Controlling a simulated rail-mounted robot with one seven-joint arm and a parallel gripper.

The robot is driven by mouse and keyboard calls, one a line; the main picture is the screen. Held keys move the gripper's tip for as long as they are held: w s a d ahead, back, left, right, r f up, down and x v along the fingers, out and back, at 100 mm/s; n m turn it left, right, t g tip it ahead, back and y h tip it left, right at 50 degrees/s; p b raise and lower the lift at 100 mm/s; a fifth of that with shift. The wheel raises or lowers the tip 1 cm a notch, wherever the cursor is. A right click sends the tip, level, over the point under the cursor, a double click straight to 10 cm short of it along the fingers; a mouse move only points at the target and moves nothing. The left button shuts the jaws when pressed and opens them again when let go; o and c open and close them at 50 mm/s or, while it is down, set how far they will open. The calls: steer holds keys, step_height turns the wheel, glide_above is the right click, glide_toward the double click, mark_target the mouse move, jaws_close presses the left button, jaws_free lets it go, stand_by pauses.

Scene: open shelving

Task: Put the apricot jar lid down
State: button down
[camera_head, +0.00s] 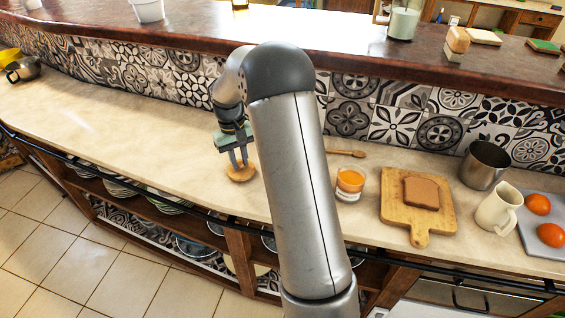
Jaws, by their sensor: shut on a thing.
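My gripper (239,162) points down over the pale counter, left of my arm. Its fingers are shut on a round, orange-brown lid (241,174), which is at or just above the counter surface; I cannot tell if it touches. A glass jar with orange content (350,183), which looks like the apricot jar, stands open on the counter to the right of my arm.
A wooden board (398,207) with a slice of bread (421,193) lies right of the jar. A wooden spoon (346,153), a metal pot (485,165), a cream jug (498,208) and a tray with tomatoes (541,232) are nearby. The counter (120,125) left of my gripper is clear.

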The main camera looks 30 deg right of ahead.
steer(key=s+d, duration=0.1)
steer(key=d, duration=0.1)
steer(key=s+d, duration=0.1)
steer(key=d, duration=0.1)
steer(key=s+d+p, duration=0.1)
steer(key=s+d, duration=0.1)
steer(key=shift+s+d, duration=0.1)
steer(key=shift+d, duration=0.15)
steer(key=s+d, duration=0.1)
steer(key=s+d+p, duration=0.1)
steer(key=d, duration=0.1)
steer(key=shift+s+d+r, duration=0.1)
steer(key=shift+s+d, duration=0.05)
steer(key=shift+d, duration=0.1)
steer(key=shift+a+f, duration=0.1)
steer(key=shift+f, duration=0.85)
steer(key=c, duration=1.3)
jaws_free()
